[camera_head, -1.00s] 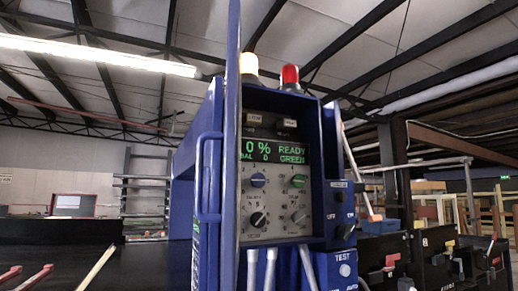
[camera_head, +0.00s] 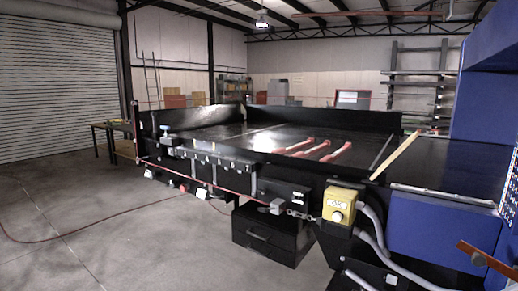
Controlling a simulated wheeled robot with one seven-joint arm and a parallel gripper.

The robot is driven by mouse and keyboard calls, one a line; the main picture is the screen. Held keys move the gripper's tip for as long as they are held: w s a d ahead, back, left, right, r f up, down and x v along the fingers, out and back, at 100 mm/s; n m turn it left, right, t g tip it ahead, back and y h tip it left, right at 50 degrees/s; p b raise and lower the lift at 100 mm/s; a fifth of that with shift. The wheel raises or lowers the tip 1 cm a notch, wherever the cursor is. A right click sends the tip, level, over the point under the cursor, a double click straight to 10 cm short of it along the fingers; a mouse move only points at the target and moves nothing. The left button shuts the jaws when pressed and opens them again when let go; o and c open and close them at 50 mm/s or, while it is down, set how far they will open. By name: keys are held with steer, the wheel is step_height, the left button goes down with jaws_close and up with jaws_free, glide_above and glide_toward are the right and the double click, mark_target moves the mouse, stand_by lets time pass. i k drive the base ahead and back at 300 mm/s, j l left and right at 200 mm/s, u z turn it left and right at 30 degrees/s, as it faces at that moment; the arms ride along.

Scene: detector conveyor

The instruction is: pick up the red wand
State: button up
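Three red rod-like pieces lie side by side on the dark conveyor top: a left one (camera_head: 294,146), a middle one (camera_head: 312,149) and a right one (camera_head: 336,152). I cannot tell which of them is the red wand. A longer tan stick (camera_head: 396,155) lies slanted at the right, across the near edge of the conveyor (camera_head: 240,138). My gripper is not in view, so its state does not show.
The blue detector housing (camera_head: 432,225) stands at the right. A yellow button box (camera_head: 340,203) and grey conduits (camera_head: 376,232) are on the near side. A black drawer box (camera_head: 268,236) sits below the conveyor. The concrete floor (camera_head: 110,225) at left is open, with a red cable across it.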

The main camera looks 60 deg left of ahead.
mark_target(281, 151)
steer(key=u, duration=1.8)
steer(key=i+j+z, duration=0.2)
steer(key=i+j, duration=1.05)
steer(key=i, duration=0.25)
steer(key=i+j+z, duration=0.25)
steer(key=i+j, duration=1.15)
steer(key=j, duration=0.1)
